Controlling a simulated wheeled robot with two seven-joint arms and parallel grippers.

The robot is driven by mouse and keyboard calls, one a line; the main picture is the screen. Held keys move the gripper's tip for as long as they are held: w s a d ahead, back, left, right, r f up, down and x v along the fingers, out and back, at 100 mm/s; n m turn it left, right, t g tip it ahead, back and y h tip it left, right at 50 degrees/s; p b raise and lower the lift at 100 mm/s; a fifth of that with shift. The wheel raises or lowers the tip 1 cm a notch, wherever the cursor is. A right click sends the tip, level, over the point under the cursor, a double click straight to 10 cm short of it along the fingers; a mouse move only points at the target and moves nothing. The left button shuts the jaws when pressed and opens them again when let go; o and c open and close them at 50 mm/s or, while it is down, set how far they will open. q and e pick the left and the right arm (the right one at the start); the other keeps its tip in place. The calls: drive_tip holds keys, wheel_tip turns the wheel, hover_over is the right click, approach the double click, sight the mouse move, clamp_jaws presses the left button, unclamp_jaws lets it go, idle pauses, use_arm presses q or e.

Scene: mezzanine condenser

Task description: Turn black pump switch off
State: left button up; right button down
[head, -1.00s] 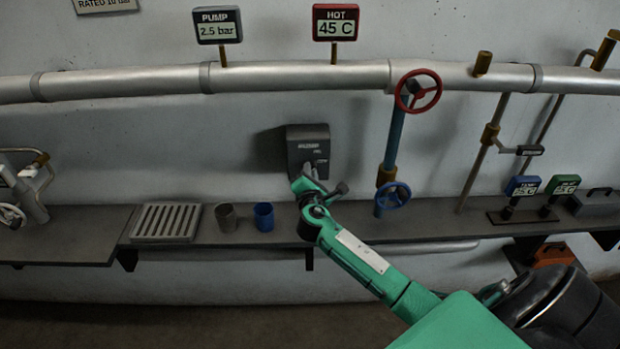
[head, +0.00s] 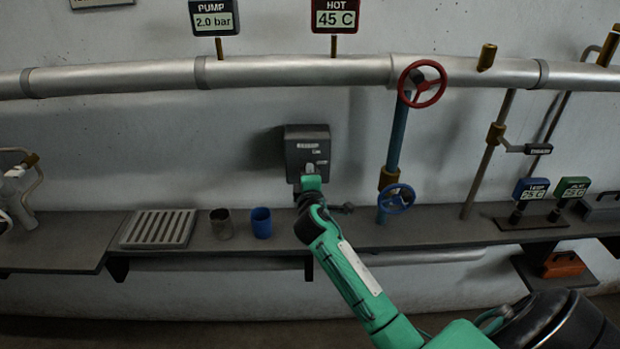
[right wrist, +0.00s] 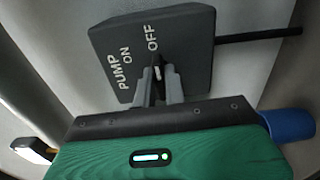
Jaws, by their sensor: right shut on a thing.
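The black pump switch (head: 306,148) is a dark box on the wall below the pipe. In the right wrist view the box (right wrist: 190,58) carries the words PUMP, ON and OFF. My right gripper (head: 310,173) is at the box's lower part. In the right wrist view its two grey fingers (right wrist: 158,85) are shut on the small switch lever (right wrist: 157,71), which mostly hides between them. The lever's exact setting is hard to tell. The pump display (head: 214,18) above reads 2.0 bar. My left gripper is not in view.
A shelf (head: 70,238) runs below the switch, with a grate (head: 158,229), a brown cup (head: 222,224) and a blue cup (head: 261,222). A red valve wheel (head: 422,84) and a blue one (head: 396,199) stand to the right. The hot display (head: 335,17) reads 45 C.

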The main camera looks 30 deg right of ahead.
idle(0.3)
drive_tip(key=shift+f, duration=0.1)
drive_tip(key=c, duration=1.5)
unclamp_jaws()
drive_tip(key=shift+o, duration=0.2)
drive_tip(key=b+v, duration=0.3)
drive_tip(key=v, duration=1)
drive_tip(key=shift+s, duration=0.4)
drive_tip(key=shift+a, duration=0.15)
